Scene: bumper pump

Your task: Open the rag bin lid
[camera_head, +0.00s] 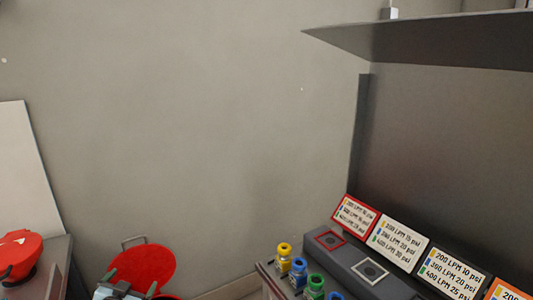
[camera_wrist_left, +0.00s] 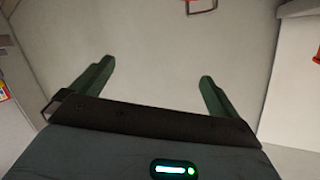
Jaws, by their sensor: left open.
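The rag bin's round red lid (camera_head: 152,262) is at the bottom left of the head view, with a grey loop handle (camera_head: 133,241) at its far edge. The bin's body is mostly below the frame; I cannot tell how far the lid is raised. My left gripper (camera_head: 131,283) is in front of the lid, overlapping its lower left part. In the left wrist view, its two dark green fingers (camera_wrist_left: 155,76) are wide apart with nothing between them. A small red-edged loop (camera_wrist_left: 201,5) shows at the top there, cut off by the frame. My right gripper is not in view.
A red object (camera_head: 19,254) sits on a grey cabinet at the far left. At right, a dark bench holds flow-rate signs (camera_head: 399,242) and several small coloured-top bottles (camera_head: 284,256). A shelf (camera_head: 430,38) overhangs it. Bare wall fills the middle.

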